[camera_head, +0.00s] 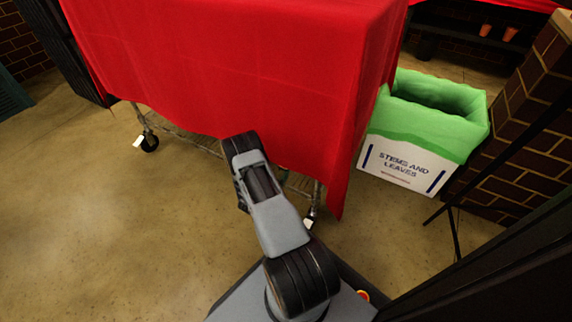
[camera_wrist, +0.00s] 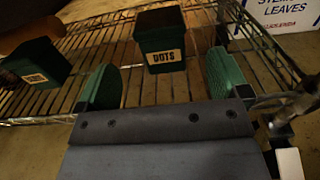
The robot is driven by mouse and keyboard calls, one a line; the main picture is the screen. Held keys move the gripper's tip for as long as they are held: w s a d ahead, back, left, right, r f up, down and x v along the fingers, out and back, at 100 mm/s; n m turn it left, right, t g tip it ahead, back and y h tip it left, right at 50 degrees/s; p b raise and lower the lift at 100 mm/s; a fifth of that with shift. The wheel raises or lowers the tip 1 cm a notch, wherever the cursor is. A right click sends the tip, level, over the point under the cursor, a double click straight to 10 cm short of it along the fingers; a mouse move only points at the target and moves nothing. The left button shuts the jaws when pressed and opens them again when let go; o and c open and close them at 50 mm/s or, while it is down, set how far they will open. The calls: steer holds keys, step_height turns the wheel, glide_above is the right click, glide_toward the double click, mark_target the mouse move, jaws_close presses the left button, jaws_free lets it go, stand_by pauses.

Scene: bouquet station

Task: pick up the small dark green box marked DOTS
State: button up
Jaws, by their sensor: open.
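A small dark green box marked DOTS (camera_wrist: 161,42) stands upright on a wire shelf (camera_wrist: 195,88) in the wrist view, its label facing me. My gripper (camera_wrist: 162,84) is open and empty, with one green-padded finger on each side of the picture. The box is ahead of the fingers, roughly centred between them and apart from both. In the head view the box and my gripper's fingers are hidden; my arm reaches toward the red cloth.
A second dark green box (camera_wrist: 38,64) with an unreadable label sits left on the same shelf. A red cloth (camera_head: 230,65) hangs over the wheeled rack. A white STEMS AND LEAVES bin (camera_head: 402,165) with a green liner stands right, beside a brick wall (camera_head: 520,165). Floor (camera_head: 90,220) is clear at left.

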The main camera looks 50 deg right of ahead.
steer(key=b+x, duration=0.1)
steer(key=x, duration=0.3)
steer(key=shift+d, duration=0.2)
steer(key=shift+b+x, duration=1.5)
steer(key=shift+x, duration=1.1)
steer(key=c, duration=1)
steer(key=shift+r, duration=0.1)
